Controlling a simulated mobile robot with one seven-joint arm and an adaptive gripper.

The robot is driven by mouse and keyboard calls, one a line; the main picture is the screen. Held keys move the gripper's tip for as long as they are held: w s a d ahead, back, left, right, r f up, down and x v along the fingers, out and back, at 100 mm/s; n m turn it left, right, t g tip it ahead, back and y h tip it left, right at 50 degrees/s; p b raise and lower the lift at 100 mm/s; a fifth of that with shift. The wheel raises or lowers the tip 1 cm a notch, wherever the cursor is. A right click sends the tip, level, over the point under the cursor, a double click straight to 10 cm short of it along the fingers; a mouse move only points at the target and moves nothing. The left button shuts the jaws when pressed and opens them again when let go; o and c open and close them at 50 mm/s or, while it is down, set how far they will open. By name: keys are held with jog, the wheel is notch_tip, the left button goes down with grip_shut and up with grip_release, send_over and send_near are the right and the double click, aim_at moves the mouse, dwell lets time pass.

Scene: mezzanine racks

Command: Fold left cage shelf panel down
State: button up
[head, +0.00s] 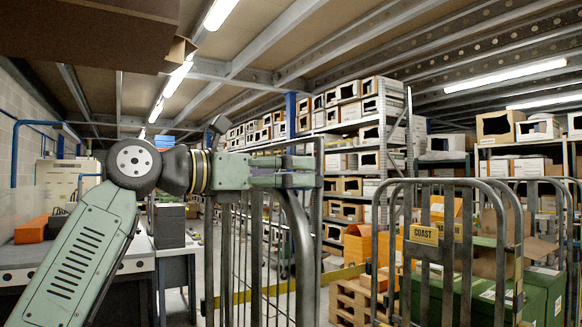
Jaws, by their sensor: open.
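The left cage (301,262) stands in front of me, a grey tubular frame with thin upright bars, cut off by the lower picture edge. A thin upright wire or bar section (318,235) stands at its right side. I cannot tell for certain whether this is the shelf panel. My gripper (316,172) reaches in from the left, level, with its green fingers open, one above the other. The fingertips are at the top of that upright section. I cannot tell whether they touch it. The fingers and wrist hide part of the cage's top.
Another cage (493,245) with a "COAST" label (424,235) stands at right, with green crates (543,291) behind its bars. A workbench (140,252) with an orange box (32,230) is at left. Box-filled racks (396,140) stand behind.

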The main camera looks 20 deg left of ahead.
jog(key=shift+w+d, duration=0.3)
jog(key=shift+w, duration=0.1)
